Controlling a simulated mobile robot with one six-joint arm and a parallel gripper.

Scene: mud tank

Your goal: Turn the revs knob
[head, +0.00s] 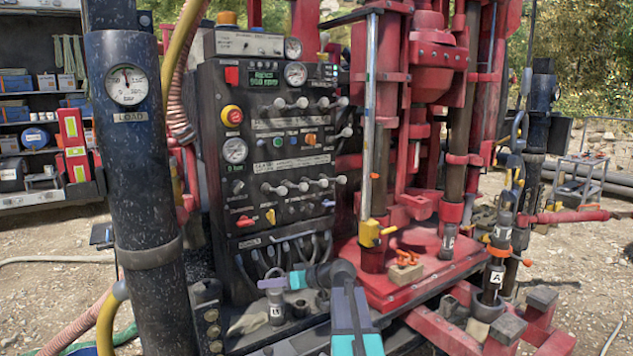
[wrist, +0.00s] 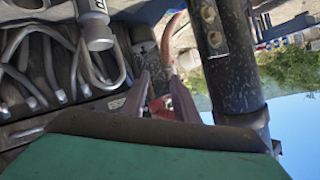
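The control panel (head: 290,150) stands at the centre of the head view. It carries a green display (head: 265,80), lever rows, a red-and-yellow button (head: 232,116), an orange knob (head: 310,139), a black knob (head: 238,187), a red handle (head: 245,221) and a yellow knob (head: 271,216). The labels are too small to tell which is the revs knob. My arm reaches in low, its teal wrist part below the panel, apart from these knobs. In the wrist view my gripper (wrist: 158,78) shows two dark fingers with a gap between them, holding nothing visible.
Grey hoses (head: 300,245) hang under the panel and fill the left of the wrist view. A labelled cylinder (head: 275,303) stands by my wrist. A dark post with a load gauge (head: 127,85) rises at left; the red drill rig (head: 430,260) stands at right.

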